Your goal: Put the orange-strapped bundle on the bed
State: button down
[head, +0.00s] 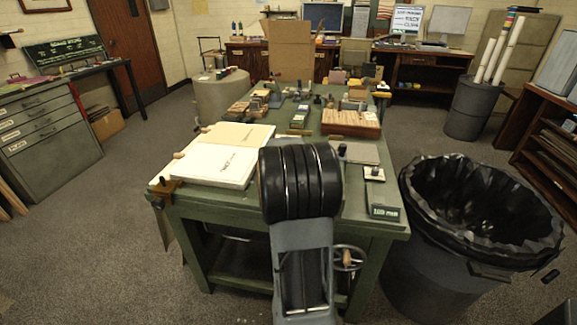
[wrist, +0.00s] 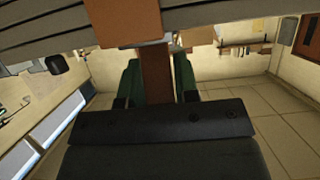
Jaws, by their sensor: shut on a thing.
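In the wrist view, the bundle (wrist: 220,11) fills the top edge, its grey layers crossed by a wide orange strap (wrist: 123,20). My gripper (wrist: 157,88) shows below it, with dark green fingers shut on a brown upright piece that runs up to the bundle. Where this piece joins the bundle is hidden. In the head view, my own arm hides the gripper and the bundle. A green bench (head: 240,203) stands in front of me, with a handwheel (head: 347,258) on its front. I cannot tell which surface is the bed.
Pale stacks (head: 205,165) lie at the bench's left, and a wooden type tray (head: 350,123) stands right of centre. A tall brown cardboard piece (head: 290,50) stands at the back. A black-lined bin (head: 425,255) is close on the right. The floor at left (head: 110,220) is clear.

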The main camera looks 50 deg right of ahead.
jog(key=shift+w+d+f, duration=0.2)
jog(key=shift+w+f, duration=0.15)
jog(key=shift+f, duration=0.05)
jog(key=f+b, duration=0.1)
jog(key=f, duration=0.1)
jog(key=f+b, duration=0.1)
jog(key=shift+w+d+f+b, duration=0.1)
jog(key=shift+w+f+b, duration=0.1)
jog(key=shift+f+b, duration=0.15)
jog(key=shift+r, duration=0.1)
jog(key=c, duration=1.3)
grip_release()
jog(key=shift+f, duration=0.2)
jog(key=o, duration=0.4)
jog(key=shift+o, duration=0.2)
jog(key=shift+r, duration=0.1)
